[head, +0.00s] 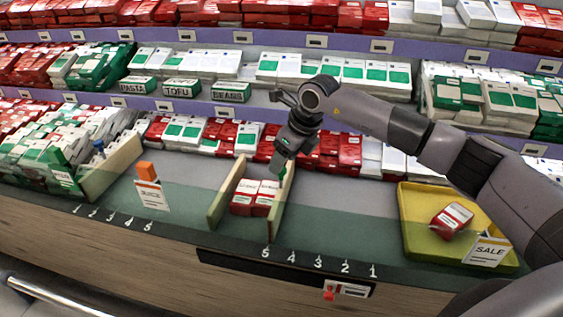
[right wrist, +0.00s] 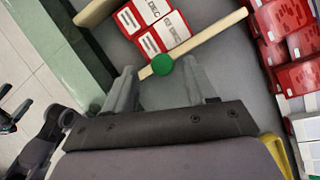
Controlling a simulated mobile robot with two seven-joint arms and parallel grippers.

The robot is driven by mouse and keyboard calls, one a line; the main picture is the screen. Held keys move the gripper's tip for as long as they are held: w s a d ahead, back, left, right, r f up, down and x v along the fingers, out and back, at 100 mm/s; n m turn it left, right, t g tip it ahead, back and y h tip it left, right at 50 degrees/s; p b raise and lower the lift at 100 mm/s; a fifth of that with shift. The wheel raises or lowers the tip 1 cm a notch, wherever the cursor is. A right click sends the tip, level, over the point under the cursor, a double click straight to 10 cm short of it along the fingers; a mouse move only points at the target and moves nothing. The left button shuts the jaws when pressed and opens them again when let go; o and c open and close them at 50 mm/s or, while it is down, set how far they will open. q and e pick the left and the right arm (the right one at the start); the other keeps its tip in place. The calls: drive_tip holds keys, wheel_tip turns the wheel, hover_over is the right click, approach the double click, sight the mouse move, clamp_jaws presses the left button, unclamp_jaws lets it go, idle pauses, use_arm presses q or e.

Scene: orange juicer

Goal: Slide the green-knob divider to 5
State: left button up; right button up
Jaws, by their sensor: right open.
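The green-knob divider (head: 281,208) is a thin pale upright board on the grey shelf. Its front end stands close to the printed 5 (head: 265,252). Its green knob (right wrist: 162,65) shows clearly in the right wrist view. In the head view the knob is mostly hidden by my right gripper (head: 280,160), which points down over the divider. In the right wrist view my right gripper's fingers are apart on either side of the knob, with gaps visible. Red-and-white boxes (head: 254,196) stand left of the divider. My left gripper is not in view.
Another pale divider (head: 226,193) bounds the boxes on the left. A yellow tray (head: 415,238) with one red box and a SALE card (head: 487,250) stands at right. The shelf between divider and tray is clear. Stocked shelves rise behind.

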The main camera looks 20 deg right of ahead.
drive_tip(key=v, duration=0.4)
drive_tip(key=shift+r, duration=0.25)
